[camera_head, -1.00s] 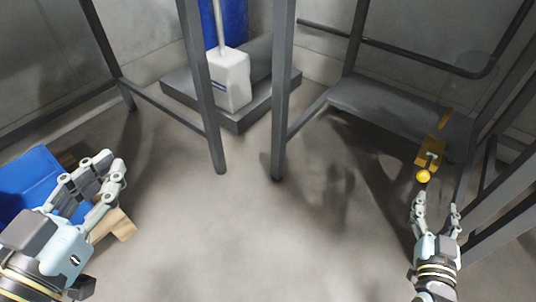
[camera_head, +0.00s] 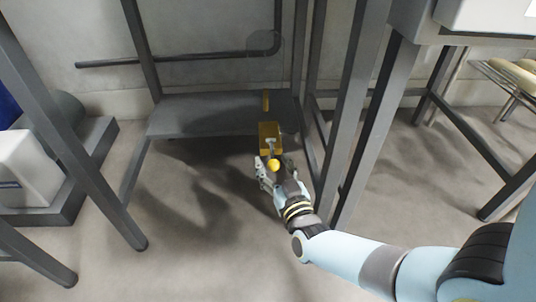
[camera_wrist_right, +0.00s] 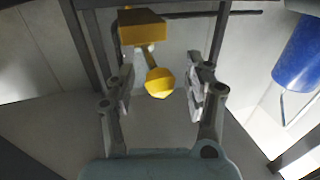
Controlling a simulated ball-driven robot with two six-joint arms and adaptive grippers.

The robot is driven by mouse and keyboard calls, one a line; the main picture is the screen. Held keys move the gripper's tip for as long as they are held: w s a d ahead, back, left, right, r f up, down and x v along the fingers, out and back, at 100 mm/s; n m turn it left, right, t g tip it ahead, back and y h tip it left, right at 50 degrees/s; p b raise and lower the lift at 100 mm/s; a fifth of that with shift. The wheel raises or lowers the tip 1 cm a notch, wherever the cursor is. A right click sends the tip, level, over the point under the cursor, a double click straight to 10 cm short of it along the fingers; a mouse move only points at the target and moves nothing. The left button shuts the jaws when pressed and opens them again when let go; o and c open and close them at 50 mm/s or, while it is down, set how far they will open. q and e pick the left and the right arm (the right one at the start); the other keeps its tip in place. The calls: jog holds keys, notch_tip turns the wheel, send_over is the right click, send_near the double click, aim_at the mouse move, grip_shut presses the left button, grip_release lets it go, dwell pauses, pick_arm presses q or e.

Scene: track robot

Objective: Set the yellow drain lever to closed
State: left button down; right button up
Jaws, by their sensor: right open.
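The yellow drain lever has a round yellow knob (camera_head: 273,165) on a short arm that comes from a yellow box (camera_head: 269,137) below the grey shelf. In the right wrist view the knob (camera_wrist_right: 159,82) sits between the two fingers, with the box (camera_wrist_right: 142,28) beyond it. My right gripper (camera_head: 276,172) is at the knob. In the right wrist view my right gripper (camera_wrist_right: 158,95) is open, with gaps visible between its fingers and the knob. My left gripper is out of the head view.
Grey frame legs (camera_head: 358,110) stand close to the right of my right arm. A low grey shelf (camera_head: 205,115) lies behind the lever. The floor to the left of the gripper is clear. A blue cylinder (camera_wrist_right: 302,50) shows in the right wrist view.

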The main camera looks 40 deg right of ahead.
jog(key=shift+w, duration=0.15)
grip_shut()
dwell(0.4)
